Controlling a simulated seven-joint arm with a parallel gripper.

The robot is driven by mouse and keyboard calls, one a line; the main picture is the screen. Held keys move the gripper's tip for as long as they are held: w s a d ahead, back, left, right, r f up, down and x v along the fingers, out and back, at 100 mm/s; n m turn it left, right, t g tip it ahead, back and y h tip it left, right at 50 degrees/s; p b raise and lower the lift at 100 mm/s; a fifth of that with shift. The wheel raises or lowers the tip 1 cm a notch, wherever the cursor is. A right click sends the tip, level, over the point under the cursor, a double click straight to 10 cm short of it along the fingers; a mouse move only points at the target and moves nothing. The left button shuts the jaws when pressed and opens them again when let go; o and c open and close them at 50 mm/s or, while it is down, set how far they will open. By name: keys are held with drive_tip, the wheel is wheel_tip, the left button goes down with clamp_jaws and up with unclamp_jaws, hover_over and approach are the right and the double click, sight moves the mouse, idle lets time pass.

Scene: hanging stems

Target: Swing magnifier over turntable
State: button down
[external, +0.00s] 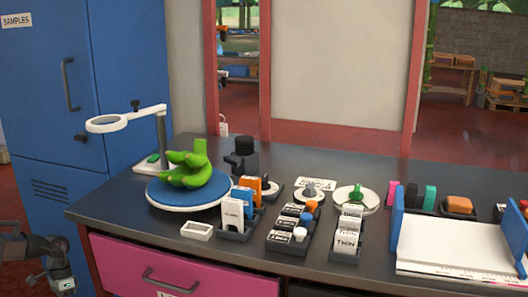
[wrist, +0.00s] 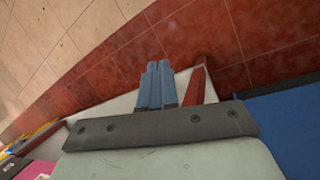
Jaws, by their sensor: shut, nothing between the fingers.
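The magnifier is a white ring (external: 107,124) on a white horizontal arm, carried by a grey post (external: 162,135) on a white base at the left end of the bench. The ring points left, out past the bench edge and in front of the blue cabinet. A dark knob hangs at the ring's outer side. The blue turntable (external: 162,192) with a white rim sits in front of the post. A green, finger-like object (external: 195,168) lies on it. My gripper (wrist: 160,65) shows in the wrist view with its blue-grey fingers together and empty, away from the magnifier.
A blue cabinet (external: 40,110) stands behind and left of the bench. Card holders (external: 233,233), small trays and a blue-sided paper tray (external: 450,255) fill the bench right of the turntable. A pink drawer (external: 180,275) is below. My arm shows at the lower left, off the bench.

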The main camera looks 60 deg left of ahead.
drive_tip(key=w+a+r+t, duration=0.1)
drive_tip(key=w+a+r, duration=0.2)
drive_tip(key=a+r, duration=0.4)
drive_tip(key=w+a+r+n+t, duration=0.15)
drive_tip(key=w+a+r, duration=0.3)
drive_tip(key=r, duration=0.45)
drive_tip(key=w+a+r+t, duration=0.2)
drive_tip(key=w+a+r, duration=0.1)
drive_tip(key=a+r, duration=0.4)
wheel_tip(320, 180, up, 41)
drive_tip(key=s+m+t+y, duration=0.1)
drive_tip(key=t+y, duration=0.1)
drive_tip(key=t, duration=0.1)
drive_tip(key=w+d+f, duration=0.5)
drive_tip(key=w+f, duration=0.2)
drive_tip(key=shift+w+f, duration=0.35)
drive_tip(key=shift+f, duration=0.05)
drive_tip(key=shift+d, duration=0.1)
